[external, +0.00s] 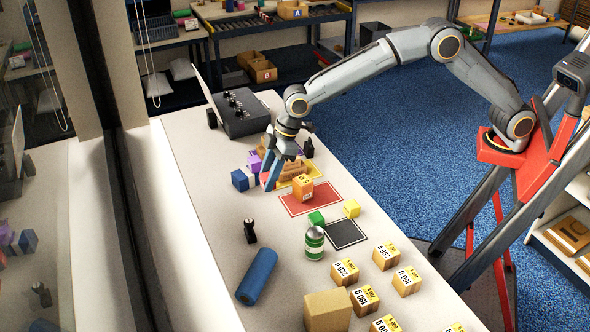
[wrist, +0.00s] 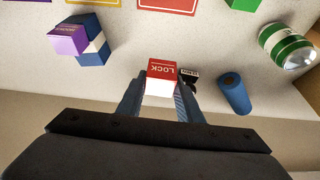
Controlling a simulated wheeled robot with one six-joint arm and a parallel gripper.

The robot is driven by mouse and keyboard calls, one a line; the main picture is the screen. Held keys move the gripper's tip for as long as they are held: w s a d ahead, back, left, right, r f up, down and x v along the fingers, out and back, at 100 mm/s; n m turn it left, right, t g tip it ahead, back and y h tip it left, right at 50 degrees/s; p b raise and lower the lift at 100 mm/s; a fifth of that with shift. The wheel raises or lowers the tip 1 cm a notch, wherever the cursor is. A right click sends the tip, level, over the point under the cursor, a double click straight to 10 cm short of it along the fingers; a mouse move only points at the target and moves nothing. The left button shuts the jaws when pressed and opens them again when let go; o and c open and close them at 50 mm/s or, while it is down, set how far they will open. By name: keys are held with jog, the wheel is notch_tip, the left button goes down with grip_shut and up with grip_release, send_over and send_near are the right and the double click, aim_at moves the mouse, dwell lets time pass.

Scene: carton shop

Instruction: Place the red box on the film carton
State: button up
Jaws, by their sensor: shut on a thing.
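My gripper (wrist: 160,98) is shut on the red box (wrist: 161,77), a red and white block marked LOCK. In the external view my gripper (external: 270,178) points down at the window side of the table, and only a little red of the box (external: 264,179) shows between the blue fingers. I cannot tell whether the box touches the table. I cannot read which carton is the film carton. A purple carton with a small label (wrist: 68,39) stands with a blue and white box (wrist: 93,45) at the left of the wrist view, apart from my gripper.
An orange carton (external: 303,188) stands on the red mat (external: 327,193). Nearby are a green cube (external: 317,217), a yellow cube (external: 352,208) and a green can (external: 314,246). A black stamp-like object (external: 250,231) and blue roll (external: 257,276) lie window-side. Several weighted cartons stand near the front.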

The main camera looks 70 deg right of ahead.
jog(key=s+a+r+n, duration=0.1)
jog(key=s+a+r, duration=0.2)
jog(key=s+a, duration=0.55)
jog(key=s+a+r+n, duration=0.25)
jog(key=s+a, duration=0.35)
jog(key=a, duration=0.5)
notch_tip(320, 180, up, 6)
jog(key=n+g+y, duration=0.1)
jog(key=g, duration=0.1)
send_over(335, 300)
jog(key=d, duration=0.2)
jog(key=shift+n, duration=0.25)
jog(key=f+p, duration=0.1)
jog(key=f, duration=0.2)
jog(key=f+p, duration=0.1)
jog(key=f, duration=0.2)
jog(key=f+p, duration=0.1)
jog(key=f, duration=0.2)
jog(key=shift+s+a+f, duration=0.25)
jog(key=shift+s+f, duration=0.1)
jog(key=shift+f, duration=0.05)
jog(key=shift+f, duration=0.1)
jog(key=o, duration=1.1)
jog(key=shift+r+t, duration=0.3)
jog(key=shift+r, duration=0.05)
jog(key=b+v, duration=0.2)
jog(key=v, duration=0.9)
jog(key=shift+d+r, duration=0.2)
jog(key=shift+d, duration=0.1)
